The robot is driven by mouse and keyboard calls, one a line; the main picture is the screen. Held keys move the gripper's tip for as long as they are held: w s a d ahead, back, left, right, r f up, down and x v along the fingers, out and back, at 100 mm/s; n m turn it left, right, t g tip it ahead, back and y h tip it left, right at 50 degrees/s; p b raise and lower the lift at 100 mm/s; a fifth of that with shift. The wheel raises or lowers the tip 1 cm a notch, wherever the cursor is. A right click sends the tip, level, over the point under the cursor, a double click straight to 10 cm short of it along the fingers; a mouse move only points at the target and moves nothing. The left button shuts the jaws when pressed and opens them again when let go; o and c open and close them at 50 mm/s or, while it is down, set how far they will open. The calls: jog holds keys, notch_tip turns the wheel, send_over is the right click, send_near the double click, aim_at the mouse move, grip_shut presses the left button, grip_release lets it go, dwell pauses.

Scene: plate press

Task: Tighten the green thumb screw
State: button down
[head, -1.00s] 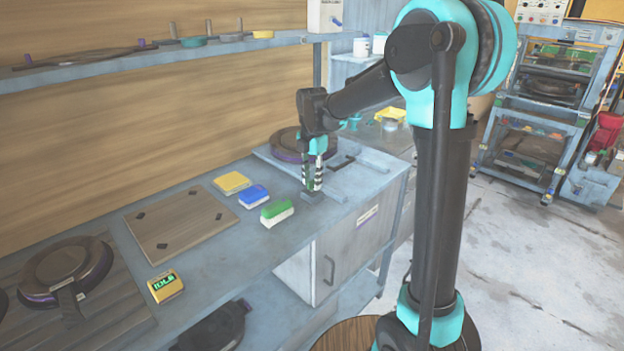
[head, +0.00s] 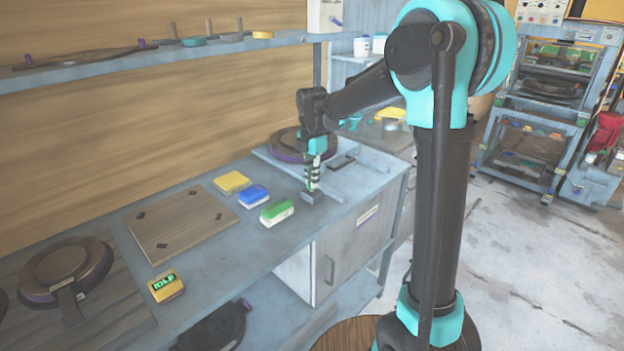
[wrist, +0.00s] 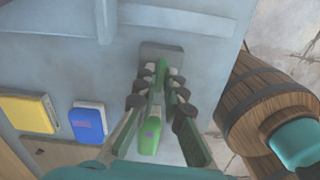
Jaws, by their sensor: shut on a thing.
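My gripper (head: 312,184) points down over a small grey block (head: 313,197) near the bench's front edge. Its fingers are shut on the green thumb screw, which is mostly hidden between them. In the wrist view, green shows between the fingertips of my gripper (wrist: 162,72), right at the near side of the grey block (wrist: 162,50). How far the screw is turned in cannot be told.
Green (head: 277,212), blue (head: 253,195) and yellow (head: 232,182) blocks lie left of my gripper. A round plate (head: 288,143) sits behind it on a pale board. A small yellow device (head: 166,287) has a lit display.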

jog(key=m, duration=0.8)
jog(key=shift+m, duration=0.4)
jog(key=m, duration=0.4)
jog(key=shift+m, duration=0.3)
jog(key=m, duration=1.3)
jog(key=shift+m, duration=0.3)
jog(key=m, duration=0.4)
jog(key=shift+m, duration=2.1)
